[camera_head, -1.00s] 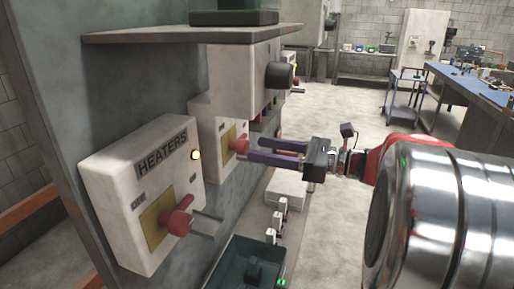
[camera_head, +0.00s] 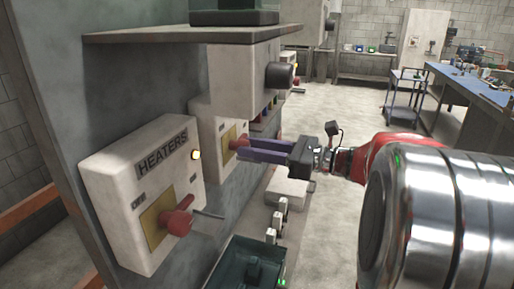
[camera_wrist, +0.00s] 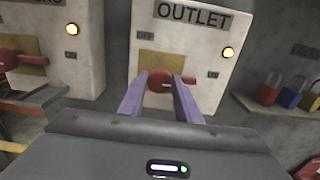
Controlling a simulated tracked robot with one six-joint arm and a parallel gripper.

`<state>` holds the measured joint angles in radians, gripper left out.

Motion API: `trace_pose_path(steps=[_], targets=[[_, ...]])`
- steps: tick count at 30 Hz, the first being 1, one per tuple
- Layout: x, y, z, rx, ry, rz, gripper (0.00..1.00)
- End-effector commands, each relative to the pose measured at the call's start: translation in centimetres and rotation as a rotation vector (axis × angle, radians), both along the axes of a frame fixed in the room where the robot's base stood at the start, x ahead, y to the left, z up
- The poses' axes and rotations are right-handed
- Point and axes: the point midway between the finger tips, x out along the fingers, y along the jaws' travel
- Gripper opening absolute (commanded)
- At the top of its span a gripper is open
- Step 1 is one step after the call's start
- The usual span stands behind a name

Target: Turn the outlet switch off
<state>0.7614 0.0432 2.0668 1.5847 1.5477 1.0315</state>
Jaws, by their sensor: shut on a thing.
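The outlet switch box (camera_wrist: 209,66) is pale, with an OUTLET label, a yellow plate and a lit lamp by its right edge. Its red switch knob (camera_wrist: 159,81) has a lever pointing right, toward the ON side mark; OFF is marked at upper left. My gripper (camera_wrist: 160,88) has its two purple fingers on either side of the knob, shut on it. In the head view the outlet box (camera_head: 206,125) is partly hidden behind the heaters box, and my gripper (camera_head: 243,147) reaches its red knob from the right.
The HEATERS box (camera_head: 112,178), with a red knob (camera_head: 177,220) and lit lamp, stands nearer on the left. Several coloured padlocks (camera_wrist: 288,92) are right of the outlet box. A dark green bin (camera_head: 240,265) is below. Open floor lies to the right.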

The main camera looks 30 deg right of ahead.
Motion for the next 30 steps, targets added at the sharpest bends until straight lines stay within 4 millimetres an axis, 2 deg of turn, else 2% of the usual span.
trace_pose_path(steps=[6, 7, 10, 19, 30], targets=[[0.0, 0.0, 0.0, 0.000, 0.000, -0.001, 0.08], [0.0, -1.0, -0.1, 0.001, 0.001, -0.004, 0.08], [0.0, -0.4, 0.0, -0.001, -0.001, -0.004, 0.08], [0.0, -0.1, 0.0, -0.043, -0.042, -0.004, 0.08], [0.0, 0.1, 0.0, -0.215, -0.214, -0.002, 0.08]])
